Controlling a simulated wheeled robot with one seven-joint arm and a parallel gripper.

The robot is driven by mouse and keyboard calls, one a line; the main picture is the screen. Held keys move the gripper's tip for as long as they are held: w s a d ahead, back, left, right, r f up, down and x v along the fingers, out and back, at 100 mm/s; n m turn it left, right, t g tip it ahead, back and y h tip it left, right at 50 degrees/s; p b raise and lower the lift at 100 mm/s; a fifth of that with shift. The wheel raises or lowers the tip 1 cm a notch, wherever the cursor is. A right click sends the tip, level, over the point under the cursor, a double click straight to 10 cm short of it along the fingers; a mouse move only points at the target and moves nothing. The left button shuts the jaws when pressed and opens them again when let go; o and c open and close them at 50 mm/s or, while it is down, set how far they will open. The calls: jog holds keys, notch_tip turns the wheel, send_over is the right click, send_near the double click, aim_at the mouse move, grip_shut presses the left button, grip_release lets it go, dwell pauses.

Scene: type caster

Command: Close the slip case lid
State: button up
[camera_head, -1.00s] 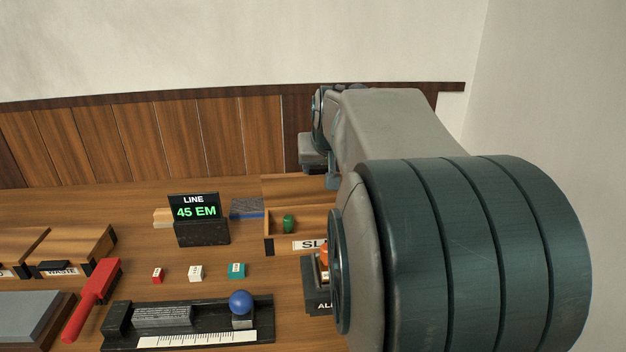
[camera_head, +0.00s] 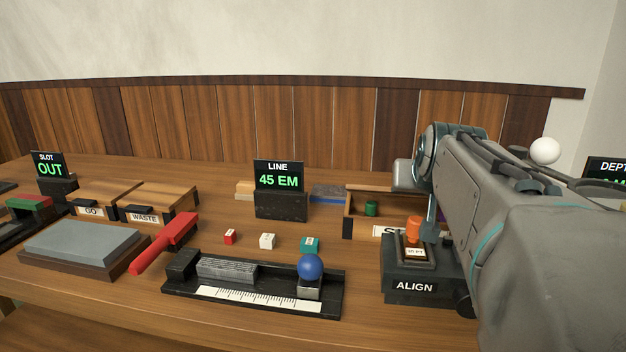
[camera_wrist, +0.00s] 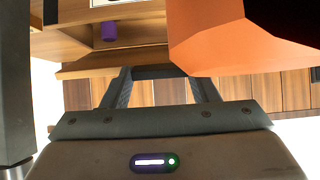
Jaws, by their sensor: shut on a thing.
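The slip case (camera_head: 347,214) is an open-fronted wooden box at the right of the bench in the head view, with a partly hidden white label. A green cylinder (camera_head: 371,208) shows inside it. My arm covers its right end, and I cannot make out how its lid sits. My gripper (camera_head: 431,218) is beside the case's right end, mostly hidden by my arm. In the wrist view my gripper (camera_wrist: 160,74) has a dark bar between its fingers. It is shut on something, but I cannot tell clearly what.
The black ALIGN stand (camera_head: 412,288), with an orange knob (camera_head: 413,227) on top, stands in front of the case, close to my arm. The LINE display (camera_head: 279,190) stands to the left. The GO box (camera_head: 108,193) and WASTE box (camera_head: 158,197) are farther left.

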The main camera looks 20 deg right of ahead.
jog(key=shift+s+a+f+b, duration=0.15)
jog(key=shift+s+f+b, duration=0.15)
jog(key=shift+f, duration=0.25)
jog(key=shift+s+a+f+b, duration=0.1)
jog(key=shift+s+f+b, duration=0.15)
jog(key=shift+f, duration=0.3)
jog(key=o, duration=1.4)
jog(key=shift+w+r, duration=0.1)
jog(key=shift+r, duration=0.1)
